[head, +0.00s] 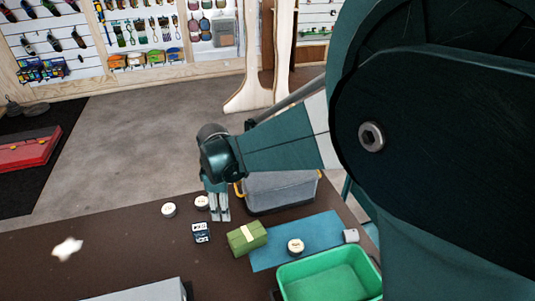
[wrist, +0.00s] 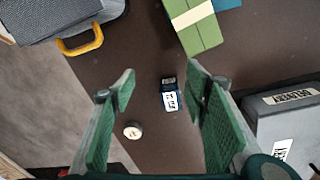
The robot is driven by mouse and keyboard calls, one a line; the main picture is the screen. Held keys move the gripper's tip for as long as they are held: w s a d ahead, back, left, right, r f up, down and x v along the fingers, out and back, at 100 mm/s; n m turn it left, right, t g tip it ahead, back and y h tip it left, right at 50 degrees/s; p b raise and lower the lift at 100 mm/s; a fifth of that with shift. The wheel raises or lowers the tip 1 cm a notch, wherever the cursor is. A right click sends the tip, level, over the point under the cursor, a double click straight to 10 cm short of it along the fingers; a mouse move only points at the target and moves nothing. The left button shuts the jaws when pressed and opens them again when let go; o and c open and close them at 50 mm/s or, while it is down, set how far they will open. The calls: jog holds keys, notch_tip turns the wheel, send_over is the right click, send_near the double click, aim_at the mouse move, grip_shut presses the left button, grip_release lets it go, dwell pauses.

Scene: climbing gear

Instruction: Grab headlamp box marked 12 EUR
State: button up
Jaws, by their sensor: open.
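A small dark blue box with a white label (head: 201,233) lies on the brown table. It also shows in the wrist view (wrist: 170,97), near the middle between my fingers and beyond their tips. Its print is too small to read surely, so I cannot confirm the 12 EUR mark. My gripper (head: 219,213) hangs above the table, just behind the box in the head view. In the wrist view my gripper (wrist: 160,82) has its two green fingers wide apart, with nothing between them. The box appears apart from both fingers.
A green box with a cream band (head: 247,238) is right of the dark box, beside a blue mat (head: 275,257). Round white tins (head: 168,210) lie around. A grey crate (head: 282,190) stands behind, a green bin (head: 368,292) front right. The table's left side is mostly clear.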

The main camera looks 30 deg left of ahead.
aim_at(199, 227)
jog(key=s+a+f+n, duration=0.1)
jog(key=s+a, duration=0.1)
jog(key=s+a+f+n, duration=0.1)
jog(key=s+a+f, duration=0.1)
jog(key=a, duration=0.1)
jog(key=s+a+f, duration=0.2)
jog(key=shift+s+a+f+n+h+p, duration=0.15)
jog(key=shift+a+n+h+p, duration=0.15)
jog(key=shift+a+n+p, duration=0.1)
jog(key=shift+f, duration=1.3)
jog(key=shift+d, duration=0.1)
jog(key=shift+f+b, duration=0.55)
jog(key=shift+f, duration=2.05)
jog(key=shift+c, duration=0.2)
jog(key=c, duration=1)
